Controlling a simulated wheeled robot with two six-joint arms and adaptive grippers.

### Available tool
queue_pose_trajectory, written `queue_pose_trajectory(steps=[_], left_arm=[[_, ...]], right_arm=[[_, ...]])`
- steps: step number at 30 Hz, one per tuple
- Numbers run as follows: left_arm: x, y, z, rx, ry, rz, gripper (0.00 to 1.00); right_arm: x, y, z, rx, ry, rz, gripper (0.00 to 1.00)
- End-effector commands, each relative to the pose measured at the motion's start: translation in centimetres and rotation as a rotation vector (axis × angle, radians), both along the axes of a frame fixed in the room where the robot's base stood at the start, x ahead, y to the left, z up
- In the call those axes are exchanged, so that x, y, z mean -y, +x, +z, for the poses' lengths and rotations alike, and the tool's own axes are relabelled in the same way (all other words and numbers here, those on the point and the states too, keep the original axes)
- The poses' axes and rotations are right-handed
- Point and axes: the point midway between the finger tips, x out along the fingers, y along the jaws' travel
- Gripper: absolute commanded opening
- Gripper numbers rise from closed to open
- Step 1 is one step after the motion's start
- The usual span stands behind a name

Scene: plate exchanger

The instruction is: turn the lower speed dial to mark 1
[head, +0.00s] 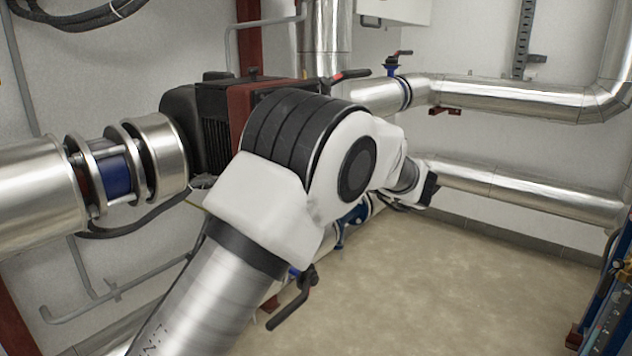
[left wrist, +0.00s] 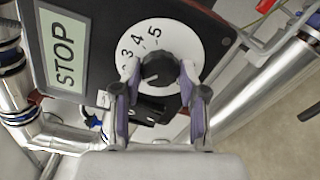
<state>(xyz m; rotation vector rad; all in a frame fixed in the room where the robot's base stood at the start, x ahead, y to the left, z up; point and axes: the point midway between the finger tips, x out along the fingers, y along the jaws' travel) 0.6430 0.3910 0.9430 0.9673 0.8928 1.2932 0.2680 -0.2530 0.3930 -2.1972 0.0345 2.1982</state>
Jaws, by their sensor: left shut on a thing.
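The speed dial is a black knob (left wrist: 158,66) at the centre of a round white scale (left wrist: 183,42) in the left wrist view. The figures 3, 4 and 5 are readable on the scale; its lower part is hidden by my fingers. My left gripper (left wrist: 160,78) has one finger on each side of the knob and is shut on it. I cannot tell which mark the knob points to. In the head view my left arm hides the dial, and the gripper's fingers do not show. My right gripper is in neither view.
A STOP label (left wrist: 66,50) sits on the dark panel left of the scale. In the head view a dark pump motor (head: 200,120) stands behind my arm. Silver pipes (head: 510,96) run along the wall, with a valve handle (head: 293,300) low down. The floor (head: 450,280) at right is clear.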

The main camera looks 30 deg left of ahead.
Motion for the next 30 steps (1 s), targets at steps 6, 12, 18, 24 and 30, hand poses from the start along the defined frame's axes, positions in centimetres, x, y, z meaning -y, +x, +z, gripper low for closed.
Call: queue_pose_trajectory(steps=[6, 12, 18, 24, 30], left_arm=[[0.0, 0.0, -0.5, 0.136, -0.012, -0.001, 0.07], [0.0, 0.0, -0.3, 0.204, -0.017, -0.001, 0.07], [0.0, 0.0, -0.1, 0.228, -0.019, 0.0, 0.07], [0.0, 0.0, 0.0, 0.23, -0.019, 0.0, 0.07], [0.0, 0.0, 0.0, 0.229, -0.019, 0.0, 0.63]], right_arm=[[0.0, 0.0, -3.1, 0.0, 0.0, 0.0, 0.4], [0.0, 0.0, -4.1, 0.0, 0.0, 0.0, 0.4], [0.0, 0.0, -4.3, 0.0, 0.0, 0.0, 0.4], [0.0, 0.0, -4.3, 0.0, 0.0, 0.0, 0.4], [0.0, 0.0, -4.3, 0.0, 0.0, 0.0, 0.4]])
